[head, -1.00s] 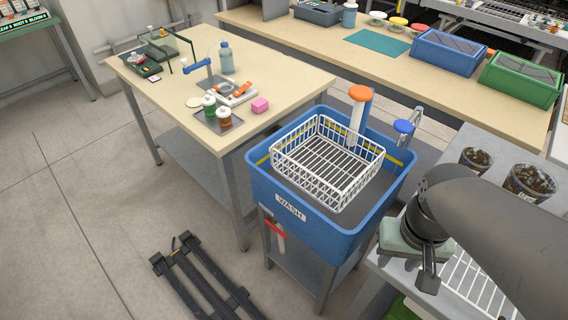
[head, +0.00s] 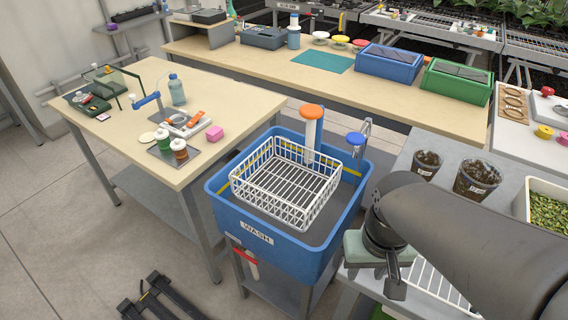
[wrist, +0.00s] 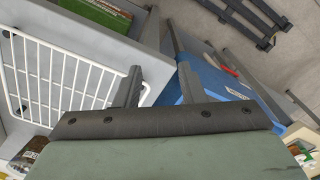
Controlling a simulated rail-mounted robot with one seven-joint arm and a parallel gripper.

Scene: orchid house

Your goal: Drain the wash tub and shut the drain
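The blue wash tub (head: 262,247), labelled WASH, stands on a metal stand in the head view; it shows in the wrist view (wrist: 199,78). A grey surface fills its inside below a yellow line; I cannot tell how deep any water is. A red handle (head: 243,257) sits on a pale pipe under the tub's front; it also shows in the wrist view (wrist: 229,71). A white pipe with an orange cap (head: 312,111) stands at the tub's back. My gripper (wrist: 158,78) is open and empty, right of the tub, apart from the handle.
A white wire basket (head: 285,182) sits in the tub. A blue-knobbed tap (head: 356,138) stands at its back right. The right bench holds a white wire rack (wrist: 62,72) and dark-filled pots (head: 476,180). A black rail frame (head: 160,299) lies on the floor, lower left.

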